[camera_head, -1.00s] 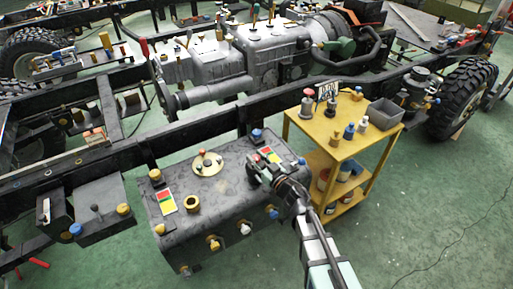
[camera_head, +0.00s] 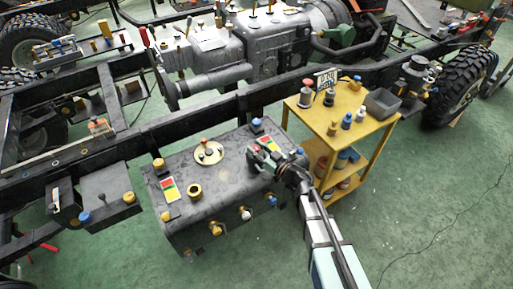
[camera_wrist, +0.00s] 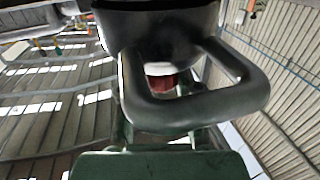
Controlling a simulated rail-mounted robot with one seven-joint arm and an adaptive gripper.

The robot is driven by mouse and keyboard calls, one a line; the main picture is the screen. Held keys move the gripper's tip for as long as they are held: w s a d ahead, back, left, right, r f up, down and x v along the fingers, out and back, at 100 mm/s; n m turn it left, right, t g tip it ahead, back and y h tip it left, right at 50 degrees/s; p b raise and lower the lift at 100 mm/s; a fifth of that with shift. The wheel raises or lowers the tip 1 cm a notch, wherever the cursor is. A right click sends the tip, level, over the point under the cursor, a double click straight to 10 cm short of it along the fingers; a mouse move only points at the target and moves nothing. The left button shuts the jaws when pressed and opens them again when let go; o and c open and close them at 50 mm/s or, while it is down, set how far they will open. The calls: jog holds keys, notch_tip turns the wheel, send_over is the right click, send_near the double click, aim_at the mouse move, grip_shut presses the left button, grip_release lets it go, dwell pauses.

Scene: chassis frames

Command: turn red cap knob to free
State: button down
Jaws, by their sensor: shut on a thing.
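My gripper (camera_head: 262,157) is at the right part of the top of a dark grey tank (camera_head: 225,178) in the head view, beside a red and green label. The wrist view shows a small red cap knob (camera_wrist: 166,82) with a pale band, close in front of my gripper and partly hidden behind a black loop-shaped part. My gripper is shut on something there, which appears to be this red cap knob. The fingertips' contact and the knob's turn angle are hidden.
A red-topped lever on a gold disc (camera_head: 208,153) and a gold ring (camera_head: 195,191) stand left on the tank. A blue-capped fitting (camera_head: 257,126) is behind my gripper. A yellow trolley (camera_head: 328,133) stands to the right. The green floor in front is clear.

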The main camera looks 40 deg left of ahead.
jog(key=c, duration=0.8)
grip_release()
jog(key=shift+o, duration=0.2)
jog(key=shift+d, duration=0.1)
jog(key=s+d, duration=0.2)
jog(key=d, duration=0.9)
jog(key=shift+d, duration=0.35)
jog(key=shift+w, duration=0.1)
